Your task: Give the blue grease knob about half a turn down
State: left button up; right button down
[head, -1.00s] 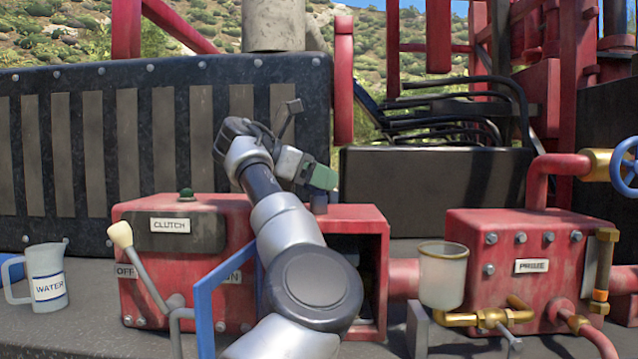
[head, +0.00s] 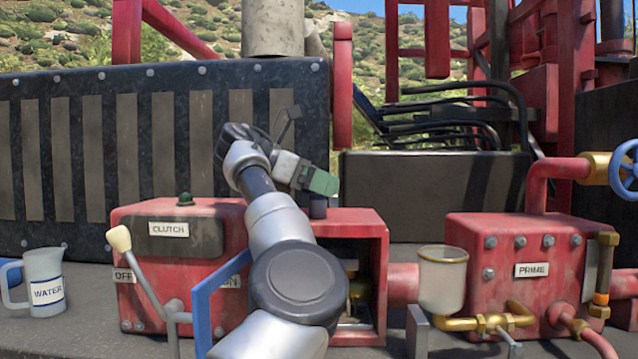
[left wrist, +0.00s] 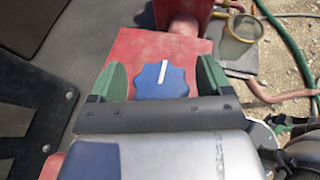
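The blue grease knob (left wrist: 178,88) is a scalloped blue disc with a white line across it, slightly tilted off the picture's vertical. It sits on top of the red box (left wrist: 150,46). In the head view the knob (head: 318,208) is a small dark blue stub just below my left gripper (head: 320,182). That gripper is open, with its green fingers on either side of the knob in the left wrist view. A narrow gap shows between each finger and the knob there; the fingers look above it in the head view. My right gripper is in neither view.
The red clutch box (head: 135,290) has a white-knobbed lever (head: 140,270) and a blue frame (head: 203,310) in front. A water jug (head: 44,280) stands left. A clear cup (head: 442,280) and the prime box (head: 510,255) stand right. A dark ribbed panel (head: 110,150) rises behind.

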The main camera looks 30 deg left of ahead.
pick_arm(q)
jog(key=shift+s+a+r+b, duration=0.15)
jog(key=shift+s+a+b, duration=0.2)
jog(key=shift+b, duration=0.2)
jog(key=b+v, duration=0.3)
jog(key=v, duration=0.3)
jog(key=shift+s+a+r, duration=0.15)
jog(key=shift+s+a, duration=0.05)
